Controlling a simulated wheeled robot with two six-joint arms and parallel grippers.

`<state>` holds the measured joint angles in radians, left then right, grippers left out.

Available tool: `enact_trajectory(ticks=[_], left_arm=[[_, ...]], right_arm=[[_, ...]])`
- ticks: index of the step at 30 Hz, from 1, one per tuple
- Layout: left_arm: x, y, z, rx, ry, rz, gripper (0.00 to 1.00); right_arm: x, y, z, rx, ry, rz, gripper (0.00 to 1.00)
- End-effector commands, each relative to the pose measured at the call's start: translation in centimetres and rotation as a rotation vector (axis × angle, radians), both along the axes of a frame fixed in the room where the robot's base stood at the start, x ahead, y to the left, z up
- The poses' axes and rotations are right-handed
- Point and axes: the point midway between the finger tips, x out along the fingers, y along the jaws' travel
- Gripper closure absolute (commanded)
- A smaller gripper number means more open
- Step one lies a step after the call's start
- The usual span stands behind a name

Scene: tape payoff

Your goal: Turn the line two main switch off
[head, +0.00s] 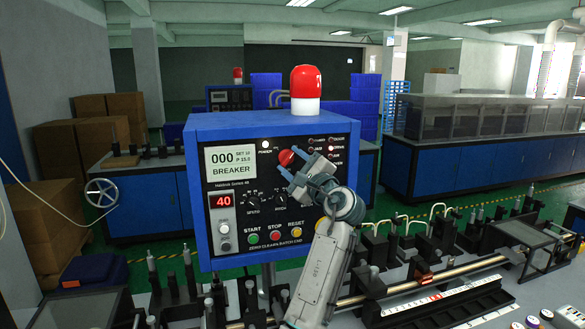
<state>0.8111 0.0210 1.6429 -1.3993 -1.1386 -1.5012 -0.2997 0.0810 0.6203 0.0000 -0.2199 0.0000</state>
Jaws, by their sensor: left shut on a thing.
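The blue control box (330,125) stands in the centre with a black front panel. A red round knob (287,158), which I take for the main switch, sticks out at the panel's upper middle. My left gripper (294,167) comes up from below and is shut on this knob, one finger on its right and one below it. Any label beside the knob is hidden or too small to read. The white display (232,160) reads 000 and BREAKER. The POWER lamp (265,144) looks lit. My right gripper is not in view.
A red beacon (305,88) tops the box. START (253,238), STOP (275,236) and RESET (296,232) buttons sit low on the panel, near my left arm. A red readout (223,201) shows 40. A machine bed with rods (440,272) runs along the lower right.

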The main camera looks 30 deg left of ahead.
Motion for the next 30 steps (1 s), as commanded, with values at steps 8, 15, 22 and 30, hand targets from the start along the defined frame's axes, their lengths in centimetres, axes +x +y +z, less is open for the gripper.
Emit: enact_trajectory(ticks=[8, 15, 22, 30], left_arm=[[0.1, -0.1, -0.3, -0.153, -0.177, 0.001, 0.79], [0.1, -0.1, -0.1, -0.301, -0.35, 0.002, 0.79], [0.1, -0.1, 0.2, -0.444, -0.516, 0.002, 0.79], [0.1, -0.1, 0.4, -0.61, -0.711, 0.002, 0.79]], right_arm=[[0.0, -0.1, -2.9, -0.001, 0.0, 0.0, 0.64], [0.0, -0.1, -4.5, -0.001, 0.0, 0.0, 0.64], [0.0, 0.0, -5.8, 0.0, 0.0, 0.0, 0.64], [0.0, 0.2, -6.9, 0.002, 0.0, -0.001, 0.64]])
